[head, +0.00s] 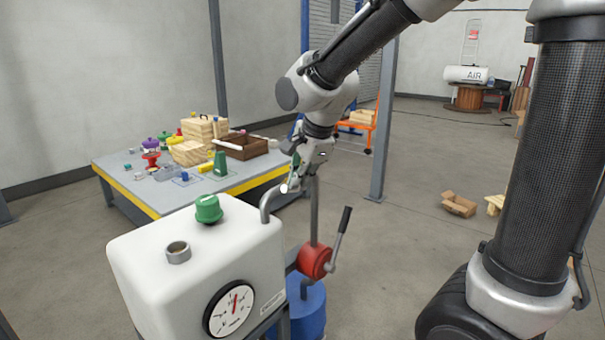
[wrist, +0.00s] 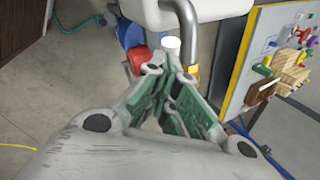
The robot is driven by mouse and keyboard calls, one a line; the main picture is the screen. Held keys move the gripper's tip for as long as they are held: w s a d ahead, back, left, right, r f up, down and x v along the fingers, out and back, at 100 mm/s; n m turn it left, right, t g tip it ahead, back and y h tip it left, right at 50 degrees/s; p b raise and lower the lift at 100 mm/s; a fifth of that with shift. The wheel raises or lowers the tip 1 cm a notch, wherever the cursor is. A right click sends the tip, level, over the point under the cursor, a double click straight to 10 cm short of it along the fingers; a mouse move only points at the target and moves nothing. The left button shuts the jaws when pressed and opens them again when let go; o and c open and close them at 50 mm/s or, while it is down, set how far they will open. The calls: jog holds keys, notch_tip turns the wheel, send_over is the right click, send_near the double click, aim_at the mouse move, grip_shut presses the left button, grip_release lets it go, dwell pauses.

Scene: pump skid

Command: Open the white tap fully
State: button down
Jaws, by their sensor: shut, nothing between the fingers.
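The white tap shows in the wrist view as a small white cylinder (wrist: 172,47) beside a bent metal pipe (wrist: 192,66). In the head view a small white end (head: 284,189) shows by the same pipe (head: 267,203), which comes out of the white tank (head: 190,262). My gripper (wrist: 172,72) is shut and empty, its green-padded fingers meeting just short of the white cylinder. I cannot tell whether they touch it. In the head view my gripper (head: 293,180) is beside the pipe's upper bend and partly hides the tap. How far the tap is turned is not clear.
A red hand pump (head: 315,262) with a black-gripped lever and upright pipe stands on a blue drum (head: 308,312) close below my gripper. A green cap (head: 208,208) and gauge (head: 233,308) are on the tank. A cluttered table (head: 137,195) stands behind. Open floor lies right.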

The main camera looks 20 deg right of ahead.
jog(key=shift+r, duration=0.1)
dwell(0.3)
jog(key=shift+r, duration=0.65)
